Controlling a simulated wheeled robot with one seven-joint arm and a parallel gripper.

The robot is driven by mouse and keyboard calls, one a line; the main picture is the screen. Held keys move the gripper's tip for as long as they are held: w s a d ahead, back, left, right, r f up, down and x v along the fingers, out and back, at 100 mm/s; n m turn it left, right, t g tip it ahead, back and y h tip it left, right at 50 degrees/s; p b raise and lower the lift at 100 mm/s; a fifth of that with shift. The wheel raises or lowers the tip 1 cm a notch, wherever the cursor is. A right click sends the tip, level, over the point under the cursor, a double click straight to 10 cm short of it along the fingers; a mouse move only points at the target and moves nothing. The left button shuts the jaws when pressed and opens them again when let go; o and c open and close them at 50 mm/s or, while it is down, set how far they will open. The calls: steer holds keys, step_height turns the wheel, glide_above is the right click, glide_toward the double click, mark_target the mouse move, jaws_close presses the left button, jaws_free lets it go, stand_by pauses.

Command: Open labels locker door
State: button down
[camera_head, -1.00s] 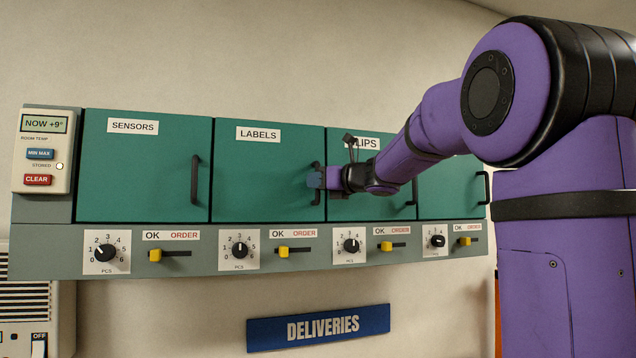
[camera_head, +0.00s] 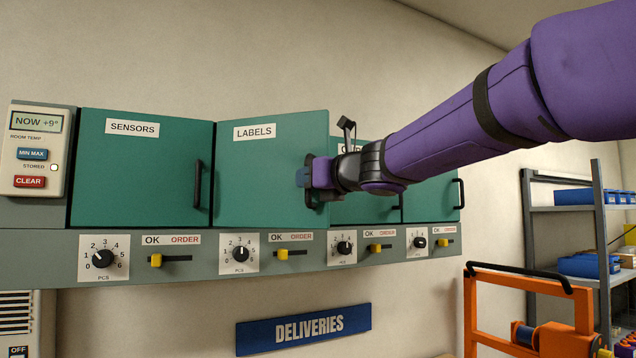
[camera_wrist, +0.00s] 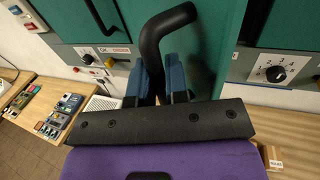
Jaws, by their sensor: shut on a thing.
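The LABELS locker door (camera_head: 262,175) is a green panel with a white label, second from the left in the head view. It stands partly open, its right edge swung out from the locker row. Its black bar handle (camera_wrist: 165,27) shows in the wrist view. My gripper (camera_head: 305,182) is at the door's right edge and shut on this handle. In the wrist view the blue fingertips (camera_wrist: 161,80) sit on either side of the handle's lower end. In the head view my gripper hides most of the handle.
The SENSORS door (camera_head: 140,165) at left is shut. The door right of LABELS is partly hidden by my arm. Dials and yellow sliders (camera_head: 282,254) line the panel below. An orange cart (camera_head: 470,310) and a shelf rack (camera_head: 598,230) stand at right.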

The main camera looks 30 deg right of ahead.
steer(key=s+a+m+h, duration=0.2)
steer(key=a+m+h, duration=0.2)
steer(key=a, duration=1.5)
steer(key=shift+s+a+m+h, duration=0.35)
steer(key=shift+m+h, duration=0.05)
steer(key=shift+h, duration=1.4)
steer(key=c, duration=1.4)
jaws_free()
steer(key=shift+s, duration=0.1)
steer(key=shift+v, duration=5.3)
steer(key=shift+r, duration=0.15)
